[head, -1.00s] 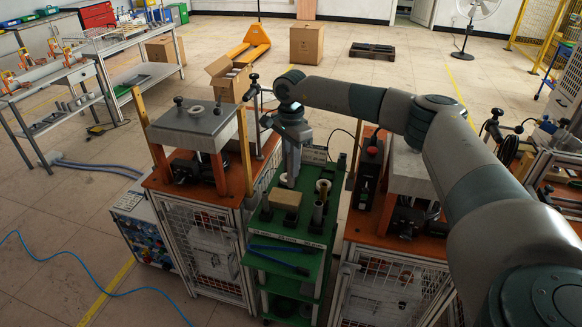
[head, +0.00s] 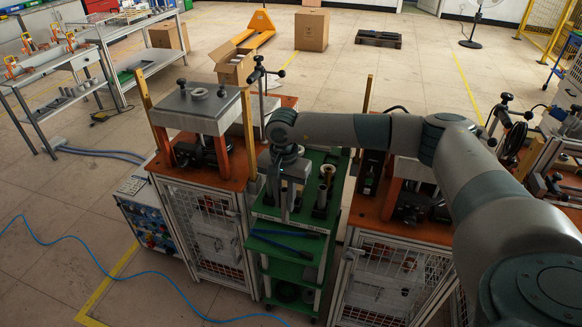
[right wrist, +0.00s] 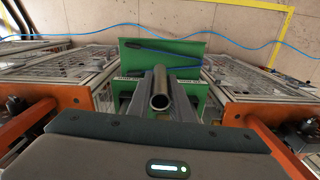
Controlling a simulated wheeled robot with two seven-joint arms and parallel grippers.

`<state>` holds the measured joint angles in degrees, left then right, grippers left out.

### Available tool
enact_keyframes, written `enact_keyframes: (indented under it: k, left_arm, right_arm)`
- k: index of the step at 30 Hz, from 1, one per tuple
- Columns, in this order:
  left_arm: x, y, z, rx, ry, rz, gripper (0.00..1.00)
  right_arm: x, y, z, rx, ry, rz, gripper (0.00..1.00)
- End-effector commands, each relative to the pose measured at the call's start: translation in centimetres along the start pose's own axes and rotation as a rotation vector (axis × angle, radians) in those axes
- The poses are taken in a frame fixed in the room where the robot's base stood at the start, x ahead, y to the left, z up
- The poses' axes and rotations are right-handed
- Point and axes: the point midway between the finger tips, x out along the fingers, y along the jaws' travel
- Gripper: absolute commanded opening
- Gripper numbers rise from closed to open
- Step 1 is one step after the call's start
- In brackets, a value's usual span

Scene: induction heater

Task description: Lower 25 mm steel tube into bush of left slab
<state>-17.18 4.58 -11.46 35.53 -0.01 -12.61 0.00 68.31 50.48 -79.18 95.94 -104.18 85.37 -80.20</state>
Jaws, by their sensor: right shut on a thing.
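My right gripper (head: 286,208) hangs, pointing down, over the green cart (head: 262,211) in the head view. In the right wrist view it is shut on a steel tube (right wrist: 160,92), whose open round end faces the camera between the grey fingers. The tube is hard to make out in the head view. The left slab (head: 180,111) is a grey plate raised on the left orange-topped station, with a pale ring-shaped bush (head: 199,93) on top. The gripper is to the right of this slab and nearer the camera, apart from it. My left gripper is not in view.
Upright tubes (head: 321,196) and a pale ring (head: 327,171) stand on the cart beside the gripper. Blue-handled tools (head: 283,243) lie at its near end. Another orange-topped station (head: 405,232) flanks the cart on the right.

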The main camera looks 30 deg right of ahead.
Motion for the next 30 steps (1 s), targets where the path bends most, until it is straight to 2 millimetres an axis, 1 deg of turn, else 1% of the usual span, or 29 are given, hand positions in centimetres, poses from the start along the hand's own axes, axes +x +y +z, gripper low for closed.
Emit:
enact_keyframes:
  k: [1, 5, 6, 8, 9, 12, 15, 18, 21, 30]
  left_arm:
    - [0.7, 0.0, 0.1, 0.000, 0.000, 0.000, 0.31]
    - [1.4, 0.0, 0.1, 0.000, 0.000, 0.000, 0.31]
    - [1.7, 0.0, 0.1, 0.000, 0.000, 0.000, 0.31]
    - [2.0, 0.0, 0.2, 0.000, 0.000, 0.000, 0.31]
    - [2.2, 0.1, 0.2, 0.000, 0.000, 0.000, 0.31]
    - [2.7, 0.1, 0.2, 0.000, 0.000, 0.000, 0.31]
    - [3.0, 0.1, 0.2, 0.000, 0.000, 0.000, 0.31]
    - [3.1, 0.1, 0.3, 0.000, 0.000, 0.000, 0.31]
    - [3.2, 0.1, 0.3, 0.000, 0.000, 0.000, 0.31]
    - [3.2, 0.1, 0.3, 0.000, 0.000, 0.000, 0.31]
  right_arm:
    - [1.9, 0.7, 2.4, -0.099, -0.005, 0.002, 0.00]
    - [4.9, 2.3, 7.9, -0.346, -0.006, 0.001, 0.00]
    - [5.6, 2.8, 9.6, -0.422, -0.006, 0.000, 0.00]
    - [6.6, 3.7, 12.1, -0.531, -0.006, -0.002, 0.00]
    - [7.2, 4.3, 13.6, -0.599, -0.005, -0.002, 0.00]
    - [8.1, 5.7, 17.0, -0.747, -0.004, -0.003, 0.00]
    - [8.6, 6.9, 19.5, -0.856, -0.002, -0.004, 0.00]
    - [8.7, 7.7, 21.0, -0.924, -0.001, -0.002, 0.00]
    - [8.8, 8.0, 21.7, -0.957, 0.002, -0.002, 0.00]
    - [8.7, 8.1, 21.8, -0.963, 0.002, 0.000, 0.00]
